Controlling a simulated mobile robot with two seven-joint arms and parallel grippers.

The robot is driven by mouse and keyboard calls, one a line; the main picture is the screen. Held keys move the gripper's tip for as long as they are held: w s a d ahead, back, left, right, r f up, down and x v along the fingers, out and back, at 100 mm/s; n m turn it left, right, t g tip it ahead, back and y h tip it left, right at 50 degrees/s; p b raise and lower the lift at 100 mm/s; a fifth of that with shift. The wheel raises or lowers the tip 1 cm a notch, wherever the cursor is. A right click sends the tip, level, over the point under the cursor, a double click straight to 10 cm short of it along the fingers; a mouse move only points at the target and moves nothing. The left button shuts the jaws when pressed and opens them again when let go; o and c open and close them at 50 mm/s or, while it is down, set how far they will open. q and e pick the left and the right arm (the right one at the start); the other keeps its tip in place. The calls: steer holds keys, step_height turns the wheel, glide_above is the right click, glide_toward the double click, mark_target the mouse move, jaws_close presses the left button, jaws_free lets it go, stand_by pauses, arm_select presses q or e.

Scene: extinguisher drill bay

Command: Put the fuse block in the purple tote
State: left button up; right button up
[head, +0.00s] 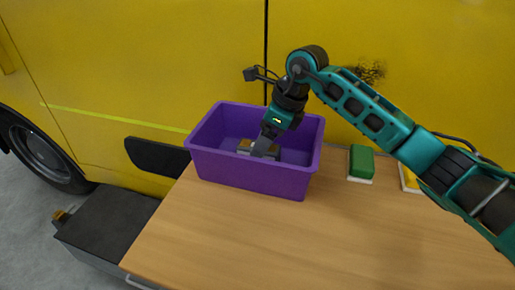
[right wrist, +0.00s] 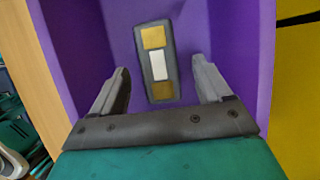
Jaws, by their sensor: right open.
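The purple tote (head: 245,174) stands on the wooden table near its far left corner. The fuse block is a dark grey piece with tan ends and a white middle. In the right wrist view the fuse block (right wrist: 157,62) lies inside the tote, between and ahead of my open fingers. It shows partly in the head view (head: 244,147), behind my gripper. My right gripper (head: 264,150) reaches down into the tote; it also shows in the right wrist view (right wrist: 163,88), with clear gaps on both sides of the block. My left gripper is not in view.
A green sponge-like block (head: 361,163) with a pale base stands right of the tote. A yellow item (head: 409,178) lies farther right, partly behind my arm. The front of the table (head: 270,235) is clear. A yellow vehicle (head: 160,60) stands close behind.

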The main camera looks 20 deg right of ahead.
steer(key=v, duration=0.6)
steer(key=shift+s+d+r, duration=0.1)
steer(key=shift+r, duration=0.1)
